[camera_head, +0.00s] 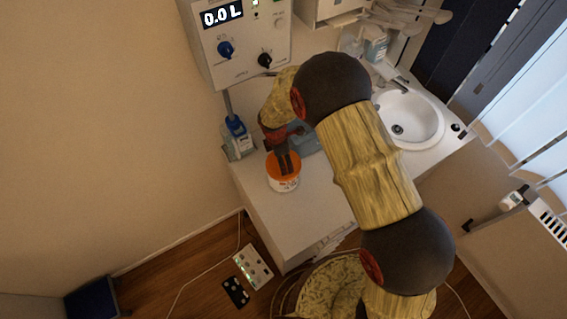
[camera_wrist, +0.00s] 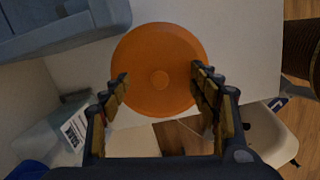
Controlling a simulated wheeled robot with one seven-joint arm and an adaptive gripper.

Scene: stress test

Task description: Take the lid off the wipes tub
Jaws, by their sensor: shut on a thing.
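The wipes tub (camera_head: 285,186) is a small white round tub with a printed side, upright near the left front edge of the white counter. Its round orange lid (camera_head: 273,168) shows on top of it, with no clear gap between them. In the wrist view the lid (camera_wrist: 158,100) is seen from above and hides the tub body. My gripper (camera_head: 285,167) reaches down over the tub from above.
A blue-grey box (camera_wrist: 70,30) stands close to the lid. A bottle with a blue top (camera_head: 238,142) is at the counter's left edge. A machine with a display (camera_head: 238,50) stands behind, and a sink (camera_head: 425,110) is to the right. Counter in front of the tub is bare.

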